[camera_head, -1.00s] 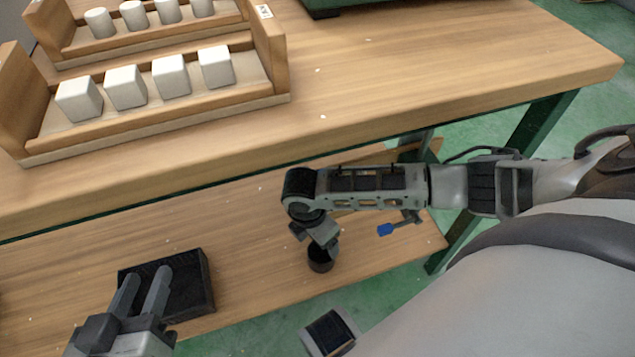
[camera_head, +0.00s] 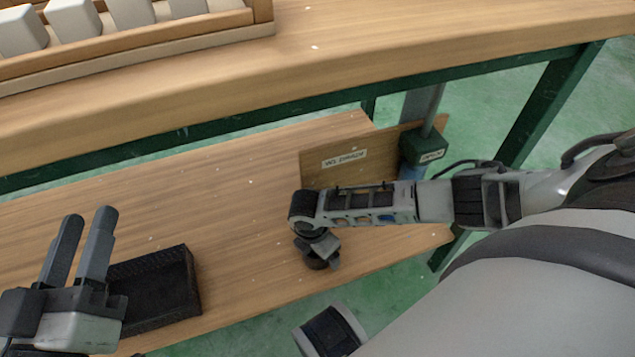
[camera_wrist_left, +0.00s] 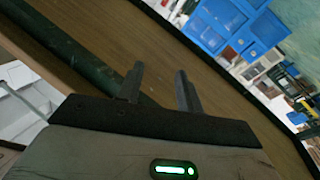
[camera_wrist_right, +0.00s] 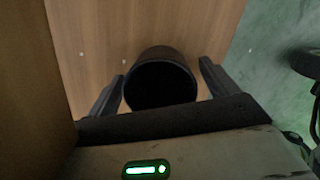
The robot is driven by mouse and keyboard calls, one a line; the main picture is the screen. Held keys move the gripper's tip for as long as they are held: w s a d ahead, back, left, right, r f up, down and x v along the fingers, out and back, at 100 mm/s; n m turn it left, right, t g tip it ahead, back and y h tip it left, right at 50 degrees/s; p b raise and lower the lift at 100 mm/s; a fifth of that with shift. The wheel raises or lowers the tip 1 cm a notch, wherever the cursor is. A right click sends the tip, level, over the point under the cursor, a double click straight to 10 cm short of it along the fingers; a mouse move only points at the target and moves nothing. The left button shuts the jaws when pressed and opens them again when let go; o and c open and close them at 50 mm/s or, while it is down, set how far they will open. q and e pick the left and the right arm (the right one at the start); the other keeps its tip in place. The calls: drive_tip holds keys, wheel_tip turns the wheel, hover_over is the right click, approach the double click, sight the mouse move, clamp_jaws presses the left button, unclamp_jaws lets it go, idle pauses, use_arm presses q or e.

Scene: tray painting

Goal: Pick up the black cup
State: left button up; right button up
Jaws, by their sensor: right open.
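The black cup (camera_wrist_right: 162,84) stands on the lower wooden shelf, seen in the right wrist view with its dark round opening facing the camera. My right gripper (camera_wrist_right: 162,88) is open, with one finger on each side of the cup and a small gap visible at each side. In the head view the cup (camera_head: 316,263) is mostly hidden beneath my right wrist. My left gripper (camera_head: 87,225) is open and empty, over the left part of the lower shelf beside the black tray. It also shows open and empty in the left wrist view (camera_wrist_left: 158,88).
A black open tray (camera_head: 187,270) lies on the lower shelf (camera_head: 240,200) at left. A wooden board with a label (camera_head: 345,160) stands behind my right arm, beside a green block (camera_head: 423,146). The upper bench (camera_head: 400,50) overhangs the shelf, with white blocks in a wooden rack (camera_head: 140,48).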

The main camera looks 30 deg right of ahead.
drive_tip(key=shift+f, duration=0.1)
drive_tip(key=c, duration=1.1)
drive_tip(key=shift+r, duration=0.2)
